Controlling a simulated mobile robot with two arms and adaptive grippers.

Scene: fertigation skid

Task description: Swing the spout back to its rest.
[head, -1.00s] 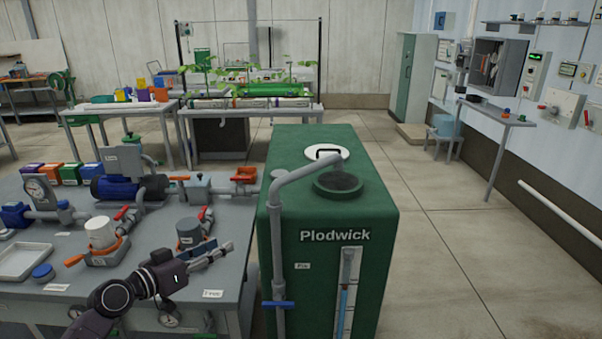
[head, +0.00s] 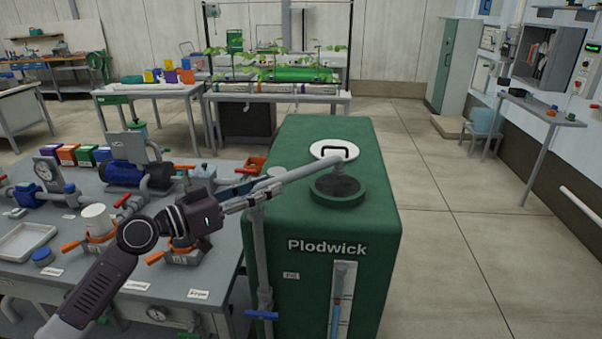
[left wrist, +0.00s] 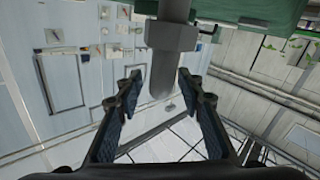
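The grey spout (head: 308,173) tops an upright grey pipe (head: 261,262) at the green tank's left front corner. Its far end bends down over the round dark opening (head: 338,190) in the tank's top. My left gripper (head: 272,192) overlaps the spout's near end in the head view. In the left wrist view its fingers (left wrist: 165,88) are spread, with a grey pipe end and thicker collar (left wrist: 172,36) showing between or just beyond them. Gaps show on both sides, so no grip is visible. I cannot tell the depth. My right gripper is not in view.
The green tank (head: 365,255) has a white handled lid (head: 334,150) behind the opening. A blue valve handle (head: 262,315) sits low on the upright pipe. The grey bench (head: 75,278) at left carries pumps and orange-handled valves. Open floor (head: 460,250) lies to the right.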

